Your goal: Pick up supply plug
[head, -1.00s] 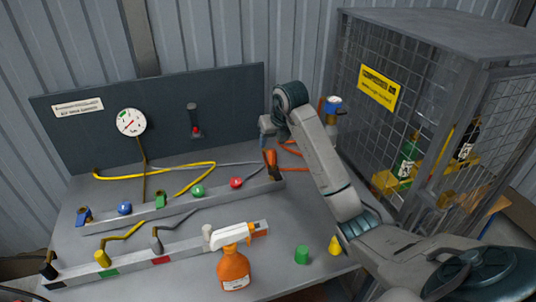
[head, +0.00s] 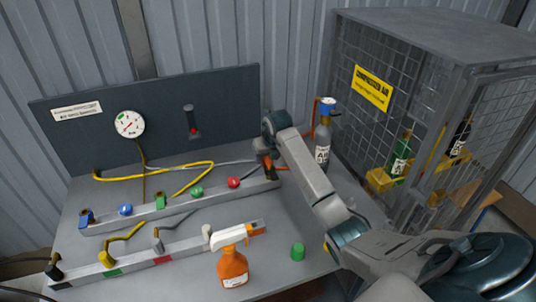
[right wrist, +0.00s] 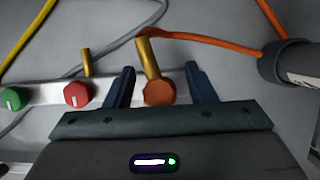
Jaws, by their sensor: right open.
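An orange hexagonal plug with a brass stem (right wrist: 158,92), which looks like the supply plug, is at the right end of the back rail (head: 150,213). An orange hose runs from near its stem toward the gas cylinder. My right gripper (head: 267,172) is over that rail end and hides most of the plug in the head view. In the right wrist view my right gripper (right wrist: 157,88) is open, one dark finger on each side of the plug, with gaps visible on both sides. My left gripper is not in view.
Red (head: 233,183), green (head: 197,192) and blue (head: 125,210) knobs line the back rail. A grey cylinder (head: 323,148) stands right of my gripper, near the mesh cage (head: 372,120). An orange spray bottle (head: 233,268) and green cap (head: 298,252) stand in front.

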